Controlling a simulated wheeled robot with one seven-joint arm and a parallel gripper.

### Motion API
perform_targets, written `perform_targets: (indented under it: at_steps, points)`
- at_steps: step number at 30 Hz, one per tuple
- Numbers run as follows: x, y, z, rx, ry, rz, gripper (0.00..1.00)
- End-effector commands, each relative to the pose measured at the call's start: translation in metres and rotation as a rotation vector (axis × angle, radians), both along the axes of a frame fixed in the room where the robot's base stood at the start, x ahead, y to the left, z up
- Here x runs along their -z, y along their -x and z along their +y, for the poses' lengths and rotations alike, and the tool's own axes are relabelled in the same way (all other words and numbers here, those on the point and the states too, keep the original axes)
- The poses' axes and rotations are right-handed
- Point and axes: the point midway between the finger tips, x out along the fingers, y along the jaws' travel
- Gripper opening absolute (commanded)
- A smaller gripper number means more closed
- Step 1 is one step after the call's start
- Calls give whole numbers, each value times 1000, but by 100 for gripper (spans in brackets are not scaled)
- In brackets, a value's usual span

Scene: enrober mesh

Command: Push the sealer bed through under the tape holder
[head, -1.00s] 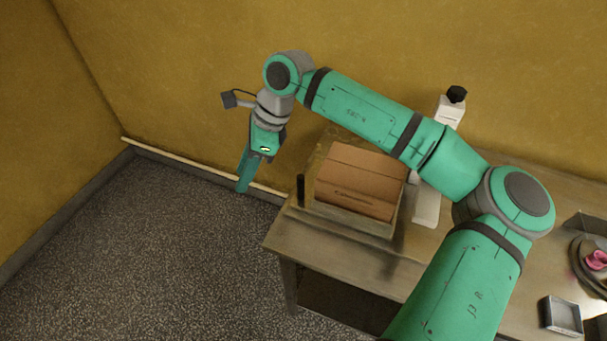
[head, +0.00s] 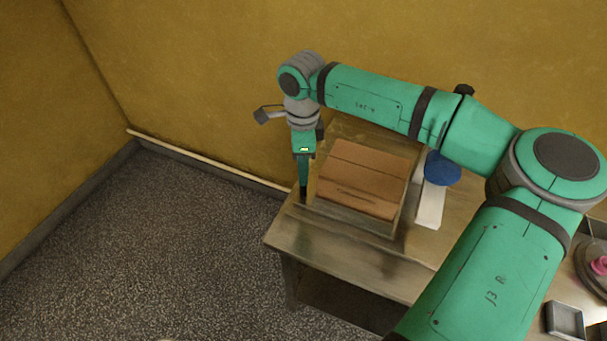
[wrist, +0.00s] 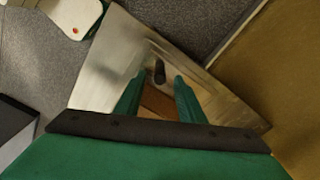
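The sealer bed (head: 352,222) is a shallow tray on the near left end of the table, with a closed brown carton (head: 362,178) in it. A dark upright peg (wrist: 159,71) stands at its left corner. The tape holder (head: 430,207) is a white stand with a blue disc (head: 443,168), right of the carton; my arm hides part of it. My gripper (head: 303,188) points down at the bed's left corner, hiding the peg in the head view. In the wrist view its green fingers (wrist: 157,85) are apart, with the peg showing between them; contact cannot be told.
The metal table (head: 310,238) ends just left of and in front of the bed, with open floor beyond. The yellow wall (head: 220,90) runs close behind. A small grey tray (head: 565,321) and a round plate with a pink item (head: 598,264) are at the right.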

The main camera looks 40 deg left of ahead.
Motion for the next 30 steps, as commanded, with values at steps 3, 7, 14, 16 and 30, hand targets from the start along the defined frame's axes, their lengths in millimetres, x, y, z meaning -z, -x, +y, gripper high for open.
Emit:
perform_targets:
  at_steps: [3, 7, 14, 16, 30]
  points:
    - [17, 0, 0, 1, 0, 1, 36]
    - [28, 0, 0, 1, -1, 1, 36]
    - [34, 0, 0, 0, 0, 0, 36]
    - [34, 0, 0, 0, 0, 0, 36]
    - [34, -1, -3, 3, -1, 1, 0]
